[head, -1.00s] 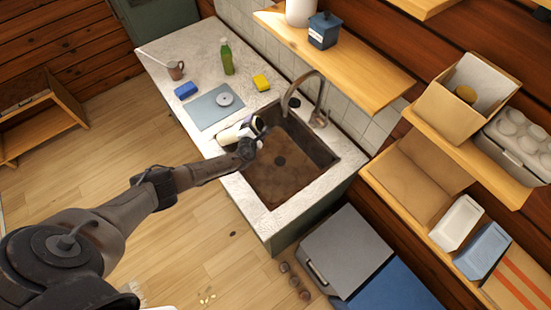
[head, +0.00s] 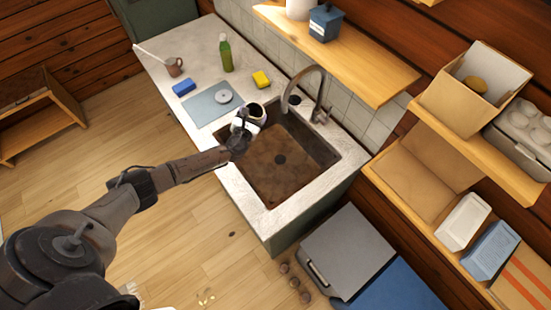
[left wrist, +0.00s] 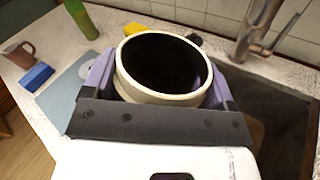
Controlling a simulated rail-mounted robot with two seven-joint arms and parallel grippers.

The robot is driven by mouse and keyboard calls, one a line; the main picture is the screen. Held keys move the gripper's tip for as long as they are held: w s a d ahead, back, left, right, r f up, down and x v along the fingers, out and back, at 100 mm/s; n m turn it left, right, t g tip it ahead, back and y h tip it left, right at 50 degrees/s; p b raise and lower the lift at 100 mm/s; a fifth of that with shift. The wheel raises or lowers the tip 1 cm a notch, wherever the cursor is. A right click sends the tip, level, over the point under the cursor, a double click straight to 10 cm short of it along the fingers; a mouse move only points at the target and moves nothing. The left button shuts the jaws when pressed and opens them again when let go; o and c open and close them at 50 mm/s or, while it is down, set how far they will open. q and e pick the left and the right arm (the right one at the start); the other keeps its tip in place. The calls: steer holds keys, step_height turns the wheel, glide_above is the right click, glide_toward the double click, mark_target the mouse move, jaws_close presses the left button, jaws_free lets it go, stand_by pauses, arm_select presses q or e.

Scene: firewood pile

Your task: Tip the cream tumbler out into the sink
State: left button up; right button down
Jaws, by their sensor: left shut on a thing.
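The cream tumbler (head: 254,113) is in my left gripper (head: 248,121), near the left rim of the sink. In the left wrist view the tumbler (left wrist: 162,66) stands with its mouth up towards the camera and a dark inside; I cannot tell if anything is in it. The fingers of my left gripper (left wrist: 160,82) close on it from both sides. The sink (head: 282,160) has a brown, stained basin and lies to the right of the gripper. My right gripper is not in view.
The faucet (head: 308,92) rises behind the basin. On the counter (head: 190,50) are a grey board (head: 205,108), a blue block (head: 184,88), a yellow sponge (head: 261,79), a green bottle (head: 226,56) and a mug (head: 175,67). A wooden shelf (head: 350,60) overhangs the back.

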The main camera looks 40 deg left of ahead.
arm_select(q)
steer(key=shift+r, duration=0.15)
step_height(320, 180, up, 4)
steer(key=n, duration=0.2)
steer(key=shift+n+t, duration=0.3)
steer(key=shift+t, duration=0.1)
steer(key=shift+r+n, duration=0.6)
steer(key=shift+r, duration=0.3)
